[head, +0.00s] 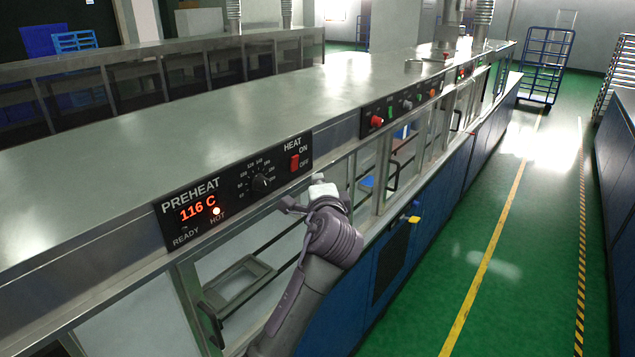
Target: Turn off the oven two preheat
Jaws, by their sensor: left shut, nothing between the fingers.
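The black preheat panel (233,194) is on the front edge of the long metal bench. Its display (197,208) reads 116 C in red, and a light (217,211) glows by the word HOT. A dial knob (261,183) sits at the panel's middle. The red HEAT switch (295,163) is at its right end, with ON above and OFF below; I cannot tell which way it is tipped. My left gripper (318,188) is shut and empty, just below and right of the switch, apparently apart from it. My right gripper is out of view. No oven number is readable.
A second panel (402,104) with a red knob (376,121) lies farther along the bench. Glazed doors with black handles (211,325) are below the panels. A yellow handle (412,219) sticks out at right. The green floor aisle (520,240) is clear; a blue cart (546,60) stands far back.

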